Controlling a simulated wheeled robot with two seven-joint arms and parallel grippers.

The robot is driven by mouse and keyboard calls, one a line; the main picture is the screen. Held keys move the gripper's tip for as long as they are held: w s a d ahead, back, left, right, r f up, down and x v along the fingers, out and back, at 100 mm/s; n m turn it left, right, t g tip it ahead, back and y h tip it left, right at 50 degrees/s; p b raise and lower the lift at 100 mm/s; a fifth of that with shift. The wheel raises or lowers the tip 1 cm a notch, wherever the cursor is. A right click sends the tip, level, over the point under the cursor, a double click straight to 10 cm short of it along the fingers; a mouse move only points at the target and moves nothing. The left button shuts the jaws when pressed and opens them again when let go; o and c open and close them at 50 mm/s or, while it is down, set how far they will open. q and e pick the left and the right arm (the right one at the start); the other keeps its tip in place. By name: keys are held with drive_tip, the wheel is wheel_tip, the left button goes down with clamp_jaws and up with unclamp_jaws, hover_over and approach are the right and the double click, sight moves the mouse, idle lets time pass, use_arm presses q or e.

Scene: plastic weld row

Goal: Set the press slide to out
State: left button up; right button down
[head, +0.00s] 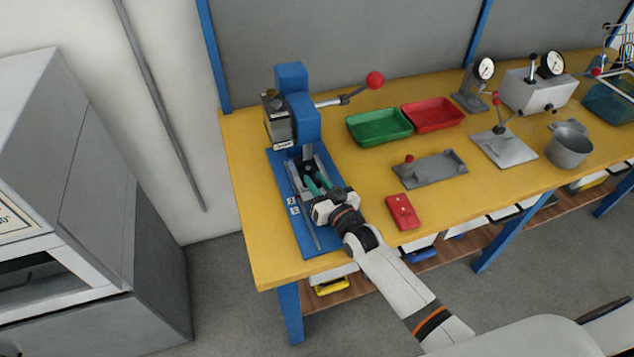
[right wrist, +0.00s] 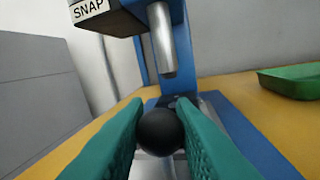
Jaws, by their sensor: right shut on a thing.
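The blue press (head: 292,95) stands at the left end of the yellow bench, on a blue base plate (head: 318,240). Its slide (head: 296,178) sits in the channel below the press head, near the column. In the right wrist view a round black knob (right wrist: 159,132) is between the teal fingers of my right gripper (right wrist: 160,138), which is shut on it. In the head view my right gripper (head: 317,184) reaches in over the base from the front. The steel ram (right wrist: 162,40) hangs beyond the knob. My left gripper is not in view.
A green tray (head: 380,139) and a red tray (head: 434,127) lie right of the press. A grey fixture (head: 430,170) and a red block (head: 403,211) are nearer the front. The press lever has a red ball (head: 375,79). The front of the base channel is clear.

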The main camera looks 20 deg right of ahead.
drive_tip(key=shift+s, duration=0.3)
drive_tip(key=p+v, duration=0.2)
drive_tip(key=v, duration=0.2)
drive_tip(key=a+p+v, duration=0.1)
drive_tip(key=p+v, duration=0.1)
drive_tip(key=v, duration=0.2)
drive_tip(key=a+p+v, duration=0.1)
drive_tip(key=p+v, duration=0.1)
drive_tip(key=v, duration=0.3)
drive_tip(key=shift+s+a, duration=0.2)
drive_tip(key=shift+s, duration=0.05)
drive_tip(key=shift+f, duration=0.15)
drive_tip(key=c, duration=1.5)
unclamp_jaws()
drive_tip(key=shift+s, duration=0.2)
drive_tip(key=b+v, duration=0.2)
drive_tip(key=v, duration=1)
drive_tip(key=shift+b, duration=0.3)
